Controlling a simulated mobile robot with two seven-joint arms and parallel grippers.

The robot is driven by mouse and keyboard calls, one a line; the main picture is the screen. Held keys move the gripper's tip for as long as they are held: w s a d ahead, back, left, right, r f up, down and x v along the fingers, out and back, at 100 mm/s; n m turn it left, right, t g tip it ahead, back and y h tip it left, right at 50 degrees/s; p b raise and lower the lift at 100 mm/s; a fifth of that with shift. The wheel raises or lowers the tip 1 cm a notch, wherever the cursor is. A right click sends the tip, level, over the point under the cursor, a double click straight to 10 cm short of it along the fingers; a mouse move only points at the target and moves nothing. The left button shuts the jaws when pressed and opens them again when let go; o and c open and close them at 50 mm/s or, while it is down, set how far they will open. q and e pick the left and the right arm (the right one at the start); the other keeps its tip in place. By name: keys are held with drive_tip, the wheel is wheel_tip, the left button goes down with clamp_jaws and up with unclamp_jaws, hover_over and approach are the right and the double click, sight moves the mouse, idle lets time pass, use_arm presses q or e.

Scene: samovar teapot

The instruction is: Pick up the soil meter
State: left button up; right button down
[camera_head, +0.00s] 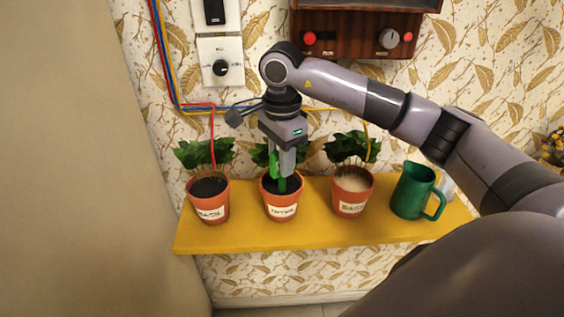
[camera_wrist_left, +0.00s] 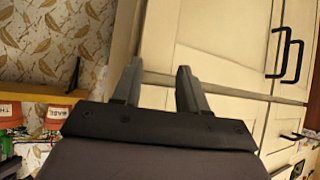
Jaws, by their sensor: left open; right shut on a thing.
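The soil meter (camera_head: 275,164) is a slim green thing in the head view, at the middle pot (camera_head: 282,208) labelled as thyme. My right gripper (camera_head: 283,172) points down over that pot and is shut on the soil meter. The meter's lower end meets the dark soil; I cannot tell how deep it sits. The gripper fingers hide part of it. My left gripper (camera_wrist_left: 157,85) is open and empty in the left wrist view, in front of pale cabinet doors.
A basil pot (camera_head: 208,204) stands left and another pot (camera_head: 352,196) with pale soil stands right. A green jug (camera_head: 415,190) is farther right on the yellow shelf (camera_head: 300,238). Coloured wires (camera_head: 212,135) run along the wall. The shelf's front strip is clear.

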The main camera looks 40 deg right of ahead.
drive_tip(key=shift+s+a+r, duration=0.1)
drive_tip(key=shift+r, duration=0.1)
drive_tip(key=r, duration=1.1)
drive_tip(key=shift+s+a+r+p, duration=0.1)
drive_tip(key=shift+s+r+p, duration=0.1)
drive_tip(key=shift+p, duration=0.15)
drive_tip(key=s+a+b, duration=0.1)
drive_tip(key=s+a, duration=0.4)
drive_tip(key=s, duration=0.3)
drive_tip(key=s+a+b, duration=0.2)
drive_tip(key=s+a, duration=0.3)
drive_tip(key=s, duration=0.3)
wheel_tip(320, 180, up, 10)
drive_tip(key=p, duration=0.8)
drive_tip(key=shift+s+r+p, duration=0.2)
drive_tip(key=shift+r+p, duration=0.05)
drive_tip(key=shift+p, duration=0.05)
